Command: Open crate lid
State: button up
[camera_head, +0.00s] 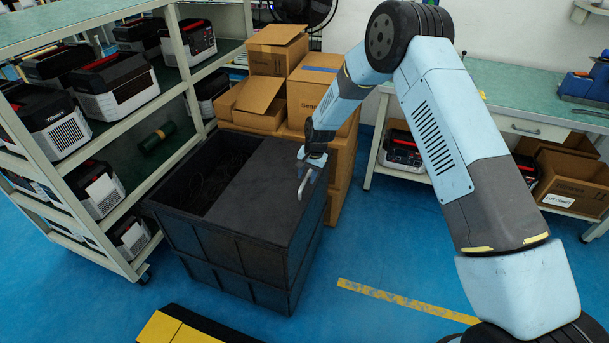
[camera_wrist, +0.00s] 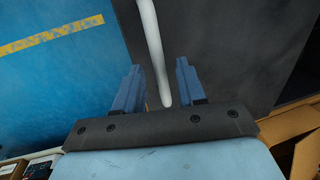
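The black crate (camera_head: 235,262) stands on the blue floor in the head view. Its flat dark lid (camera_head: 270,190) covers the right part of the top; the left part is open and shows a dark, tangled interior. A pale bar-like handle (camera_head: 302,186) shows at the crate's right edge. My gripper (camera_head: 312,168) is just above that edge. In the wrist view my gripper (camera_wrist: 160,66) has its two blue fingers apart, with the pale handle (camera_wrist: 152,45) running between them. A gap shows on both sides of the bar. How the handle joins the lid is unclear.
A shelf rack (camera_head: 170,50) with several boxy devices stands close left of the crate. Cardboard boxes (camera_head: 265,100) are stacked directly behind it. A workbench (camera_head: 510,105) is at the back right. Open floor (camera_head: 375,255) with a yellow stripe lies right of the crate.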

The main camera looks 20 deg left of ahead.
jog(key=shift+f, duration=0.1)
grip_shut()
dwell(0.4)
